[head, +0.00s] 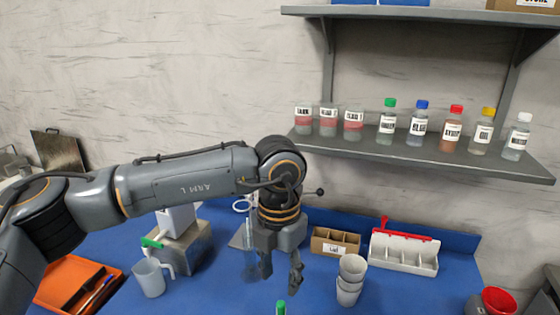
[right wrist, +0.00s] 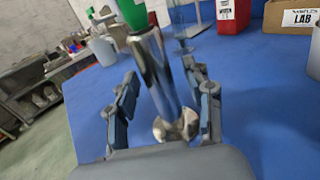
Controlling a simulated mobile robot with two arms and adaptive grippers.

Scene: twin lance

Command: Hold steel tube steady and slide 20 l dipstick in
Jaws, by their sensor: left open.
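In the right wrist view a shiny steel tube (right wrist: 158,75) with a flared foot stands between the two fingers of my right gripper (right wrist: 165,105). Blue shows between the tube and each finger, so the gripper looks open around it. A green piece (right wrist: 132,12) shows at the tube's upper end; I cannot tell if it sits in the tube or behind it. A green tip (head: 281,307) shows at the bottom edge of the head view, the rest cut off. My left gripper (head: 281,274) is open and empty above the blue table, pointing down. No dipstick is clearly identifiable.
Stacked cups (head: 350,280), a cardboard divided box (head: 335,243) and a white divided bin (head: 404,252) stand right of my left gripper. A clear cylinder (head: 250,262), a jug (head: 150,280) and an orange tray (head: 72,275) lie left. A bottle shelf (head: 430,152) hangs above.

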